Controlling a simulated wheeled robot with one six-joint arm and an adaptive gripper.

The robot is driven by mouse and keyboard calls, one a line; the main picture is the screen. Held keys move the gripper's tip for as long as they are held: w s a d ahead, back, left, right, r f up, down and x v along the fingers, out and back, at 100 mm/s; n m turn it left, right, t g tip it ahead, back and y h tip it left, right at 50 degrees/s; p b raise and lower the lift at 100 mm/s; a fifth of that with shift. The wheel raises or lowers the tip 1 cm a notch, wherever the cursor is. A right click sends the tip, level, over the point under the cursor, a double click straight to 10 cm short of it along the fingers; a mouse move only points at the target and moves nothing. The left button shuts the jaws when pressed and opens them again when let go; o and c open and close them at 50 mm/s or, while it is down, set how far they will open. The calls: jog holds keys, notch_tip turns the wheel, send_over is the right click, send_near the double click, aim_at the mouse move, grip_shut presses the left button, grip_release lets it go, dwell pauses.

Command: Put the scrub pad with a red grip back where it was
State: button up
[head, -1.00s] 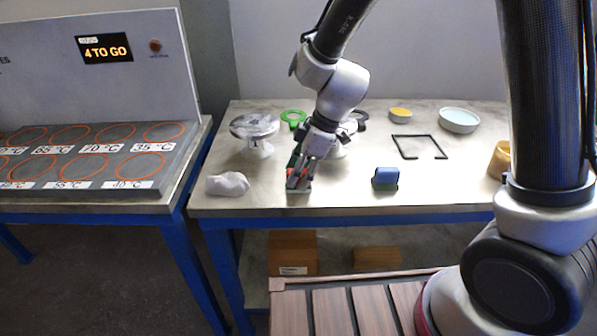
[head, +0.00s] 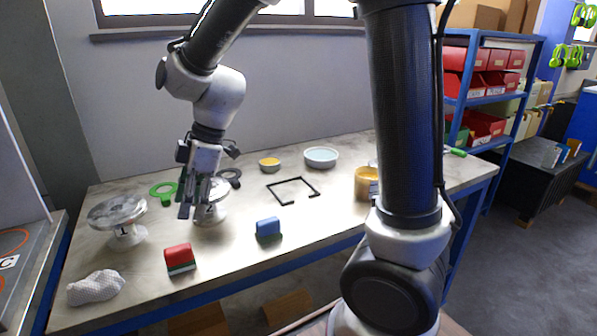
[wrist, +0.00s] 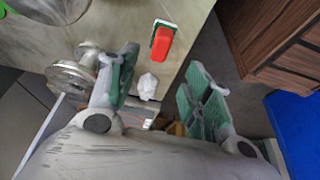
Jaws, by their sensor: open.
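The scrub pad with a red grip (head: 179,256) stands on the table near its front edge, with a green and white layer under the red grip. It also shows in the wrist view (wrist: 163,43), beyond the fingers and apart from them. My gripper (head: 192,208) is raised above the table, behind the pad and in front of the flanged vessel marked 2 (head: 213,212). In the wrist view its green-lined fingers (wrist: 162,78) are spread wide with nothing between them.
Flanged vessel 1 (head: 117,215) stands at left, a crumpled white cloth (head: 96,288) before it. A blue-gripped pad (head: 268,227) stands right of the red one. A black open frame (head: 279,201), a yellow-topped dish (head: 269,165), a pale bowl (head: 321,157) and an amber cup (head: 367,183) are farther right.

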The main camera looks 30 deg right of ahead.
jog(key=s+d+r+m+t+h, duration=0.1)
jog(key=s+d+r+m, duration=0.2)
jog(key=d, duration=0.6)
jog(key=s+d+r+m+t+h, duration=0.1)
jog(key=s+d+r+m+h, duration=0.1)
jog(key=s+d+m, duration=0.6)
jog(key=s+d+r+m+t+h, duration=0.1)
jog(key=s+d+r+m, duration=0.3)
jog(key=d, duration=0.6)
jog(key=shift+s+d+r+m+t, duration=0.2)
jog(key=shift+s+d+m+t, duration=0.4)
jog(key=shift+m, duration=0.6)
